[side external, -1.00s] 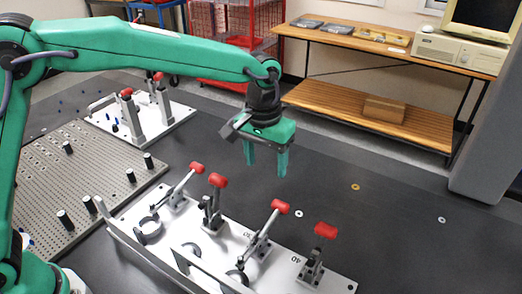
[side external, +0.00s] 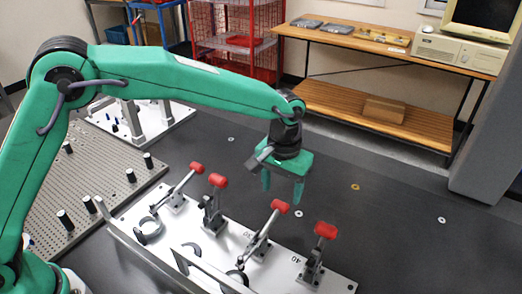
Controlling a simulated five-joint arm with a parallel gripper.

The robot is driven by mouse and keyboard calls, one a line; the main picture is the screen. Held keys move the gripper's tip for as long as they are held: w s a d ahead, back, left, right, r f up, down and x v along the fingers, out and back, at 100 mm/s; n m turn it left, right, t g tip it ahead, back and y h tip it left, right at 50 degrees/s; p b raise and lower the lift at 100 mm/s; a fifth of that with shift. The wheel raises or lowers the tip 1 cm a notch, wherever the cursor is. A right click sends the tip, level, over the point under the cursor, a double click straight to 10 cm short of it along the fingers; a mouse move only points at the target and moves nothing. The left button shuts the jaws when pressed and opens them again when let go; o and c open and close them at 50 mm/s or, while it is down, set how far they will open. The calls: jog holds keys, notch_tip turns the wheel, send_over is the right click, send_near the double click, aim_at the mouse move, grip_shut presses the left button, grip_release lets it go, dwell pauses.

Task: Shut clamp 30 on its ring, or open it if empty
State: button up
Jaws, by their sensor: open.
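A white plate (side external: 340,283) carries a row of red-handled clamps. The number 30 is printed left of the third clamp, which I take as clamp 30 (side external: 258,243); its red grip (side external: 279,206) is on a slanted lever. The clamp's lower end reaches toward a grey ring (side external: 237,276) at the plate's front side, partly hidden by a metal bar; whether it presses on the ring I cannot tell. My gripper (side external: 282,192) is open and empty, pointing down, its fingertips appearing just above and behind that red grip. I cannot tell the exact gap.
The neighbouring clamps stand left (side external: 212,205) and right, by number 40 (side external: 314,258), with upright levers. A leftmost clamp (side external: 174,197) has a slanted lever. A metal rail (side external: 140,245) runs along the plate's front. The dark table behind is mostly clear.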

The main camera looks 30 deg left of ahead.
aim_at(281, 203)
jog(key=shift+f, duration=2.25)
grip_shut()
